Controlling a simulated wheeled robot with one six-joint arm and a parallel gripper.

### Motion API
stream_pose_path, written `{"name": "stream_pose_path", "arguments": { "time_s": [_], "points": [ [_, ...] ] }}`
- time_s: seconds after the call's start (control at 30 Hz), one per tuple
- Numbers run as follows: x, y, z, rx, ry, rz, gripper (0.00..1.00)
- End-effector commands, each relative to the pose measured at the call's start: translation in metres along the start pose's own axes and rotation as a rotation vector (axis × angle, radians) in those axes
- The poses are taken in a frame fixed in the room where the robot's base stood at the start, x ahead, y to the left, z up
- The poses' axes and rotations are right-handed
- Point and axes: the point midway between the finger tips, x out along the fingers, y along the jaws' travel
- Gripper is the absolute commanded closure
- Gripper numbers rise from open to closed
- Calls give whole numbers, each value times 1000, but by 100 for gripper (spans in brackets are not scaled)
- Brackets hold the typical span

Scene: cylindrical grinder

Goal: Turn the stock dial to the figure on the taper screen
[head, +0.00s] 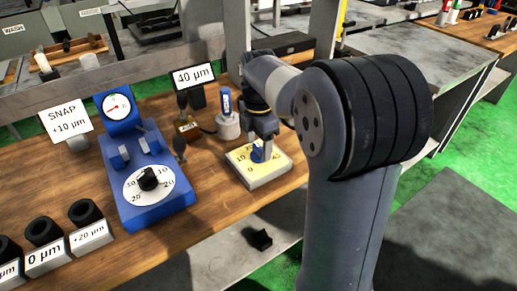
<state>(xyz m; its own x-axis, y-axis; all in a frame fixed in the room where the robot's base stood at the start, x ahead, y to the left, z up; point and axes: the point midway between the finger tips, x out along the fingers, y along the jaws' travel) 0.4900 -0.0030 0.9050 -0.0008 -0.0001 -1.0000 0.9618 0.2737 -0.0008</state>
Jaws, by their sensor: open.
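A pale yellow dial box (270,174) with figures on its top face and a blue knob (257,154) sits near the bench's front edge. My gripper (260,149) points down at this knob from above. Its jaws are open, at the knob; I cannot tell whether they touch it. The gripper hides part of the face, so the knob's setting cannot be read. No label shows which dial is the stock dial. A second dial, white with a black knob (148,178), is on a blue gauge stand (160,214) to the left.
A card (66,119) reads SNAP +10 µm. Black rings on labelled blocks (91,235) stand at the front left. A grey cylinder with a blue tag (228,124) stands just behind the dial box. Bare wood (215,205) lies between blue stand and box.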

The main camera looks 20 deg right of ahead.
Motion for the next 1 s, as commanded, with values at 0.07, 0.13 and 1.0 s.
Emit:
{"name": "stream_pose_path", "arguments": {
  "time_s": [0.07, 0.13, 1.0],
  "points": [
    [10, 0, 0, 0, 0, -1, 38],
    [14, 0, 0, 0, 0, 0, 38],
    [17, 0, 0, 1, 0, 0, 81]
  ]
}}
